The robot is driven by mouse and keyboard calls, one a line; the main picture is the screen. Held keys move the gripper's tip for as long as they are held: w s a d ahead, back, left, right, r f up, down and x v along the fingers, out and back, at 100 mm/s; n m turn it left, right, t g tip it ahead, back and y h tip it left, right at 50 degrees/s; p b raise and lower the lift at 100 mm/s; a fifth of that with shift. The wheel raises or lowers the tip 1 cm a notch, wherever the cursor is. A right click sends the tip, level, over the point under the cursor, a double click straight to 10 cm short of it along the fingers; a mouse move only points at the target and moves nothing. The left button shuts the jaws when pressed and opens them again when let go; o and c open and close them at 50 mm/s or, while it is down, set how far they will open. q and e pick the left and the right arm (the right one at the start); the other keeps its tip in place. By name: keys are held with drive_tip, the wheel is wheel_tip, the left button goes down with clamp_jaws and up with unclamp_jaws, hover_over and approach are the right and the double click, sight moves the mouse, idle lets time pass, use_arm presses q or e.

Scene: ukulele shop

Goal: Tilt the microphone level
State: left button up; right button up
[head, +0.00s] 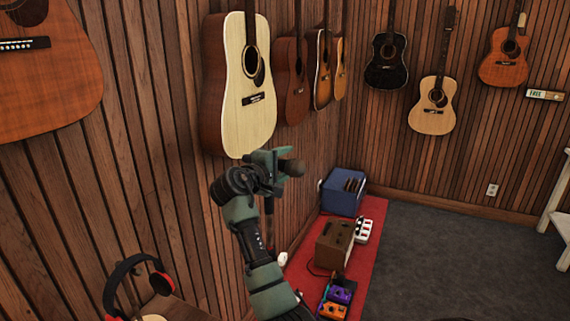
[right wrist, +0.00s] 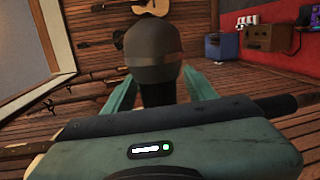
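The microphone (head: 291,168) has a dark, rounded head, which sticks out to the right of my right gripper (head: 270,158) in the head view. In the right wrist view its grey-brown head (right wrist: 152,45) stands up close ahead, with the dark body below it between the two green fingers of my right gripper (right wrist: 158,85). The fingers lie on both sides of the body; whether both press on it is not clear. The lower body is hidden behind the gripper's housing. A thin stand pole (head: 269,218) shows below the gripper. My left gripper is not in view.
Acoustic guitars hang on the wood-slat wall, a pale one (head: 248,88) close behind the gripper. A red mat (head: 372,225) carries a blue amplifier (head: 343,192), a brown amplifier (head: 334,244) and pedals. Headphones (head: 134,275) are lower left. Grey floor (head: 430,250) is clear at right.

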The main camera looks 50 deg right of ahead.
drive_tip(key=shift+a, duration=0.35)
drive_tip(key=b+v, duration=0.2)
drive_tip(key=v, duration=0.5)
drive_tip(key=shift+s, duration=0.1)
